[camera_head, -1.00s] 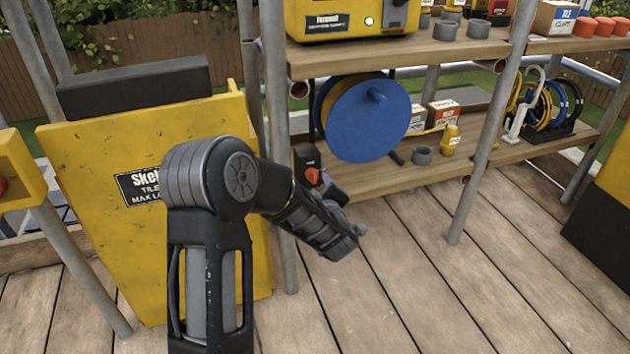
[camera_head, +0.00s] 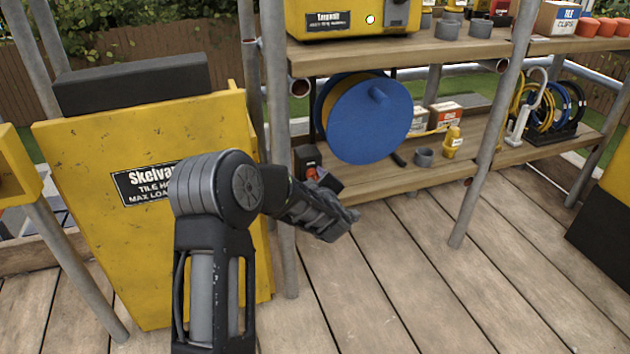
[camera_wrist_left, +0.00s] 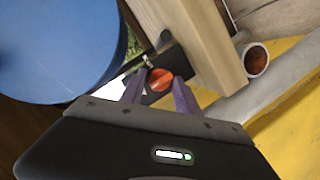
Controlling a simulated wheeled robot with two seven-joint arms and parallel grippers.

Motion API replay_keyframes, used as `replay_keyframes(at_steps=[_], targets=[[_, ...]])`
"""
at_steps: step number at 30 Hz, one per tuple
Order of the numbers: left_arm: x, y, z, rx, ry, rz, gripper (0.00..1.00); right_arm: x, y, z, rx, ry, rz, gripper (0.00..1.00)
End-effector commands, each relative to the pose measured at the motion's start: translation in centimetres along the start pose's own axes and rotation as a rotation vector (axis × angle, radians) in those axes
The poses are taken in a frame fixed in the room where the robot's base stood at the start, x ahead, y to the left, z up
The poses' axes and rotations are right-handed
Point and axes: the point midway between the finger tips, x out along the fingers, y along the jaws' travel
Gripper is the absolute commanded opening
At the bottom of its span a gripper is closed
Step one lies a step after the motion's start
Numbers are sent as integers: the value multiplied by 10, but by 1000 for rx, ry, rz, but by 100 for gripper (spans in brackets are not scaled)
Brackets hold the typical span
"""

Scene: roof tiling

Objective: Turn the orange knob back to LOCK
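The orange knob (camera_head: 312,174) is on a small dark box (camera_head: 305,155) at the left end of the lower shelf. It shows as a round orange cap (camera_wrist_left: 160,79) in the left wrist view, with a slot-like mark across it. My left gripper (camera_wrist_left: 158,91) is open, with one finger at each side of the knob in that view. Whether the fingers touch it cannot be told. In the head view my left gripper (camera_head: 324,180) partly covers the knob and box. No LOCK lettering can be read. My right gripper is not in view.
A blue cable reel (camera_head: 368,120) stands close beside the box. A grey scaffold pole (camera_head: 279,120) rises just left of it. The upper shelf (camera_head: 360,58) is above. A yellow tile hopper (camera_head: 100,240) stands left, behind my arm. The plank floor (camera_head: 400,290) is clear.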

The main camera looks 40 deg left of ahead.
Motion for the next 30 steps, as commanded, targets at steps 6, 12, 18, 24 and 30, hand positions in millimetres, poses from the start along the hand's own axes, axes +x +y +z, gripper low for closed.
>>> replay_keyframes(at_steps=[6,12,18,24,30], targets=[[0,0,0,0,0,0,19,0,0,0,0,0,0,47],[0,0,0,0,0,0,3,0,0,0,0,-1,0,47],[0,0,0,0,0,0,0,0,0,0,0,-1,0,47],[-1,2,-1,15,1,-4,0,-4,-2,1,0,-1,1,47],[0,1,0,29,1,-10,0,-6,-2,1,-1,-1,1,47]])
